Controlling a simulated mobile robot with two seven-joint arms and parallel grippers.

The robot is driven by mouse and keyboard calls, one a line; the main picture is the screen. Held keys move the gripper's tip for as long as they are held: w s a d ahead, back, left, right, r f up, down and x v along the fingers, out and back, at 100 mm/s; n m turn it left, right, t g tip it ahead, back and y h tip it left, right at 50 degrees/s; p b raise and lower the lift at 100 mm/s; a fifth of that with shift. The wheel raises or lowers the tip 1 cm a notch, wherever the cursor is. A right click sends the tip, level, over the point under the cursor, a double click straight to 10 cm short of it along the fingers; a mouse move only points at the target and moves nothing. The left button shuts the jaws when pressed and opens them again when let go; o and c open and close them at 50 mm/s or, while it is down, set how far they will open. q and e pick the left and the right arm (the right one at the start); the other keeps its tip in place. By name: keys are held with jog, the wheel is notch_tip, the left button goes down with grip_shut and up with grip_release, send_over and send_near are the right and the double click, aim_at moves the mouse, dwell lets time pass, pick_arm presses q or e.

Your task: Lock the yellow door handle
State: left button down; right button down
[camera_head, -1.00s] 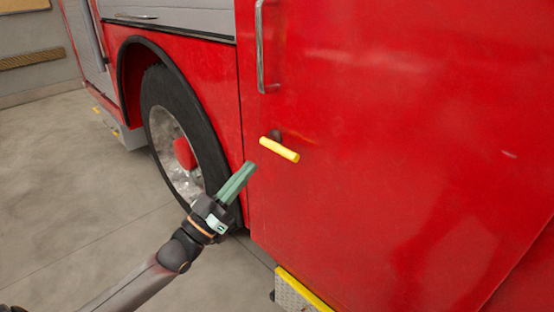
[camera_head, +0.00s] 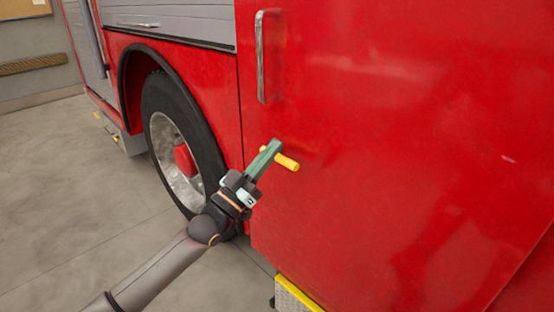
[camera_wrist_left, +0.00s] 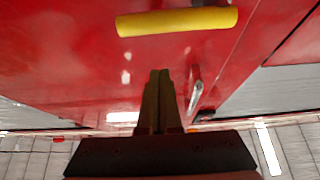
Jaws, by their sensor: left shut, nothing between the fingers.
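The yellow door handle (camera_head: 287,162) is a short bar on the red truck door (camera_head: 400,150). In the head view it runs slightly downward to the right. My left gripper (camera_head: 274,147) is shut and empty. My right gripper is not in view.
A silver grab handle (camera_head: 260,57) stands upright on the door above the yellow one. The truck's wheel (camera_head: 180,145) is left of my arm. A step with a yellow edge (camera_head: 297,296) sits low below the door. The floor (camera_head: 70,200) at left is clear.

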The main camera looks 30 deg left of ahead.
aim_at(279, 158)
pick_arm(q)
jog(key=shift+w+d+f, duration=0.2)
jog(key=shift+w+f, duration=0.6)
jog(key=shift+f, duration=0.25)
jog(key=shift+w+f, duration=0.1)
jog(key=shift+f, duration=0.5)
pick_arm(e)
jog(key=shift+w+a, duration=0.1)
pick_arm(q)
jog(key=shift+b, duration=0.35)
jog(key=shift+f+m+h, duration=0.2)
jog(key=shift+m+h, duration=0.2)
jog(key=shift+m, duration=0.2)
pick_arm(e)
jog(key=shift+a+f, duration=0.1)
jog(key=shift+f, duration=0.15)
